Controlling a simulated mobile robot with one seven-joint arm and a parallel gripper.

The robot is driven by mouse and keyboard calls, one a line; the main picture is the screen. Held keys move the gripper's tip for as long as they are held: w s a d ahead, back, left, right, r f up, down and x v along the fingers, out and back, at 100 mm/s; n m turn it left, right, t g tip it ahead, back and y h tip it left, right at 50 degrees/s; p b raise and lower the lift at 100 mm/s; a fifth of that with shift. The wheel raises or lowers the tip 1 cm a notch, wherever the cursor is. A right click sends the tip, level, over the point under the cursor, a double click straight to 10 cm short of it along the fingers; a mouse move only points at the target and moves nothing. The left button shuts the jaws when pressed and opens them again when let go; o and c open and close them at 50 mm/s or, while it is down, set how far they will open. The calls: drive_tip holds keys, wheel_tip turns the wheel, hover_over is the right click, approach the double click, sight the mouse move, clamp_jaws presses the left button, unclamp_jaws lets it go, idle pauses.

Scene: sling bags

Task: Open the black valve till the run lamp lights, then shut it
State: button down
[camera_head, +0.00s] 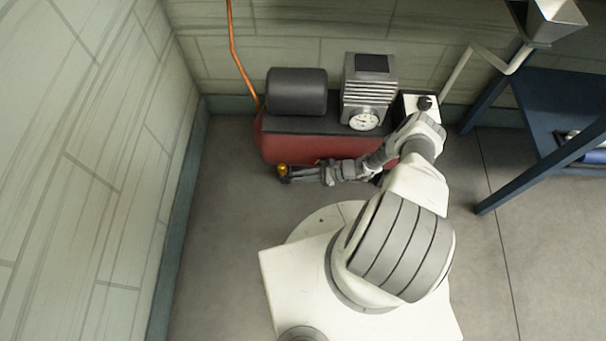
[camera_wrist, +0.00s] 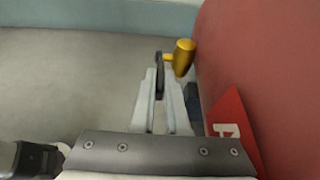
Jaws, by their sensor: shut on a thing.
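The black valve (camera_wrist: 159,72) shows in the wrist view as a thin dark handle beside a brass fitting (camera_wrist: 182,57) at the side of the red tank (camera_wrist: 262,70). My gripper (camera_wrist: 161,98) is shut on the handle, with one pale finger on each side of it. In the head view, my gripper (camera_head: 292,173) is low at the tank's left front, next to the small brass fitting (camera_head: 282,168). The handle's exact angle is hard to tell. I cannot make out a run lamp, lit or unlit.
On the red tank (camera_head: 290,149) sit a black motor (camera_head: 297,92) and a grey finned unit with a gauge (camera_head: 364,122). A white box with a black knob (camera_head: 424,103) is to the right. A blue table (camera_head: 545,95) stands at right. Floor at left is clear.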

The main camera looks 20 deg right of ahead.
drive_tip(key=shift+f, duration=0.1)
idle(0.3)
drive_tip(key=c, duration=0.9)
unclamp_jaws()
drive_tip(key=p+v, duration=0.2)
drive_tip(key=v, duration=1.5)
drive_tip(key=shift+s+d+f, duration=0.1)
drive_tip(key=shift+d, duration=0.15)
drive_tip(key=shift+c, duration=0.2)
